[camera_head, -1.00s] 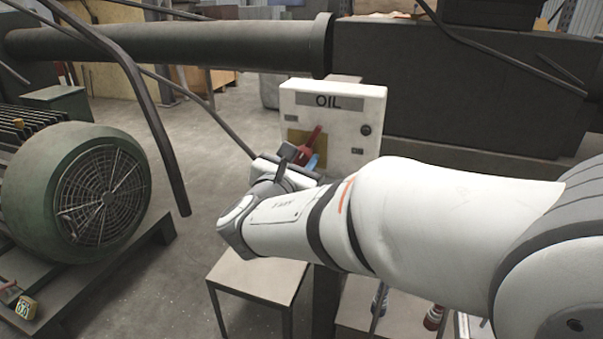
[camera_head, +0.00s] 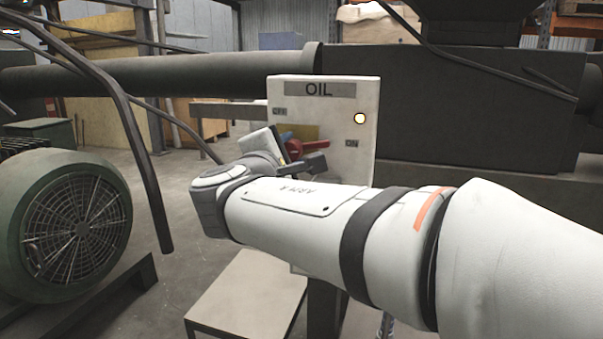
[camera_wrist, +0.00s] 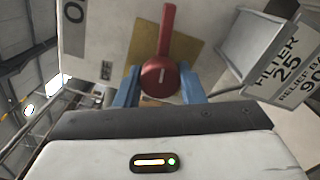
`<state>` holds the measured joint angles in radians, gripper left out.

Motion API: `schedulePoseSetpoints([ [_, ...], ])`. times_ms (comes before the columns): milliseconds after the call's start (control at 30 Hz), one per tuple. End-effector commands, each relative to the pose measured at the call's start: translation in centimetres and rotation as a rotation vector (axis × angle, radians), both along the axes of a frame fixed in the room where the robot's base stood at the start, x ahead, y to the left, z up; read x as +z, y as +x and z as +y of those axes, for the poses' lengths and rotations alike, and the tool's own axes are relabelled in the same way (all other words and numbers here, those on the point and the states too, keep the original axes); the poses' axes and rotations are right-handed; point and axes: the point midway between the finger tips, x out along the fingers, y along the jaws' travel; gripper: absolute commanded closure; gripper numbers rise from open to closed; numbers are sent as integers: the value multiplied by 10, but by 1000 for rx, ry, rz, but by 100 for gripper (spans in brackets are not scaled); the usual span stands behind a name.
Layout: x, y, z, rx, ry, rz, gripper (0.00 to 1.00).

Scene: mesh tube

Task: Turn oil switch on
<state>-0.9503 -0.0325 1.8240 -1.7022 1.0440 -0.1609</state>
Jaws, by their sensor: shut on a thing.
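The oil switch is a red rotary handle (camera_head: 312,151) on a white box (camera_head: 322,95) marked OIL. In the head view the handle lies about level and points right, towards the ON label (camera_head: 352,143). The OFF label (camera_head: 280,111) is at the upper left. My wrist partly hides the switch in the head view.
A dark pipe (camera_head: 170,78) and a large dark machine (camera_head: 450,100) stand behind the box. A green motor (camera_head: 65,215) is at the left, with a bent dark bar (camera_head: 125,110) near it. A low table (camera_head: 245,300) stands below my arm.

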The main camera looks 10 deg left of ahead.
Motion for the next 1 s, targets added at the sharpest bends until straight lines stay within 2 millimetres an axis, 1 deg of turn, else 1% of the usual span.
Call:
schedulePoseSetpoints([
  [33, -6, 0, 0, 0, 32, -3, 87],
  [200, -4, 0, 0, 0, 122, -10, 87],
  [400, -2, 0, 0, 1, 184, -13, 87],
  [967, -1, 0, 0, 0, 210, -14, 87],
  [1000, -1, 0, 0, 0, 210, -14, 61],
])
